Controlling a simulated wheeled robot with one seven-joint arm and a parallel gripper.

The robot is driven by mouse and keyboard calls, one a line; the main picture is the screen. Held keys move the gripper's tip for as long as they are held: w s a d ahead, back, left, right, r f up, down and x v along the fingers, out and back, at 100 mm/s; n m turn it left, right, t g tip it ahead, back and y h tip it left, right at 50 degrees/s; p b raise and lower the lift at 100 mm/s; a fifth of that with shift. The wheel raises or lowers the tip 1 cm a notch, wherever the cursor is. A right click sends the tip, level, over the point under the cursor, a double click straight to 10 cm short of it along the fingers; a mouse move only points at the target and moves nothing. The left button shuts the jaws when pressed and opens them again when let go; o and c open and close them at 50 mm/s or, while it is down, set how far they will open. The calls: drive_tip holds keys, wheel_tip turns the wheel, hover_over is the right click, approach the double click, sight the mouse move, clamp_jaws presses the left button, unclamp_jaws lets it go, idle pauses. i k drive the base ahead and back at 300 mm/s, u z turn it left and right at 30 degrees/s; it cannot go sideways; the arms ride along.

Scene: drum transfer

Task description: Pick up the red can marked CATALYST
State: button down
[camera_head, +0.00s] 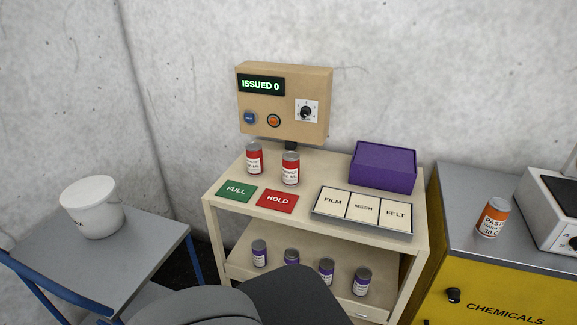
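Two red cans with white labels and grey lids stand upright on the top of the beige cart (320,168). The left red can (254,158) is behind the green FULL card. The right red can (290,168) is behind the red HOLD card. Their label words are too small to read with certainty, so I cannot tell which is marked CATALYST. Dark grey parts of my arm show at the bottom middle. My gripper's fingers are not in view.
A beige panel (318,90) reading ISSUED 0 rises behind the cans. The FULL card (237,190), HOLD card (277,201), FILM/MESH/FELT tray (362,232) and purple box (384,166) share the cart top. Several purple cans stand below. An orange can (492,217) is right.

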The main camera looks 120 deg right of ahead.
sight(255, 165)
drive_tip(key=z, duration=4)
